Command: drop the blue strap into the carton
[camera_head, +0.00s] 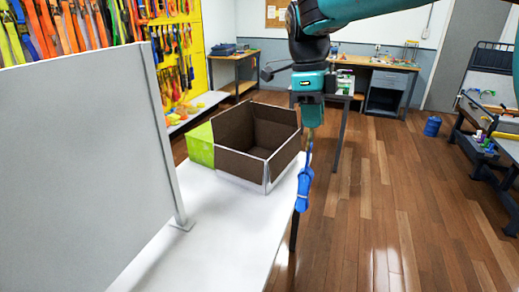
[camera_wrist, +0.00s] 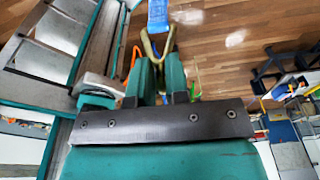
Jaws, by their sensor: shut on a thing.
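The blue strap (camera_head: 303,188) hangs as a folded bundle from my gripper (camera_head: 309,133). The jaws are shut on its upper end. In the wrist view the strap (camera_wrist: 158,16) shows beyond the fingertips (camera_wrist: 158,52). The carton (camera_head: 242,164) is an open box with a dark brown inside and pale edges, standing on the white table. In the head view my gripper and the strap appear to the right of the carton, near the table's right edge. The strap is outside the carton. The part of the carton's floor nearest the front wall is hidden.
A lime green box (camera_head: 200,146) stands against the carton's left side. A tall grey panel (camera_head: 85,165) rises at the left of the white table (camera_head: 230,225). Straps hang on a yellow wall rack (camera_head: 186,35) behind. Wooden floor is open to the right.

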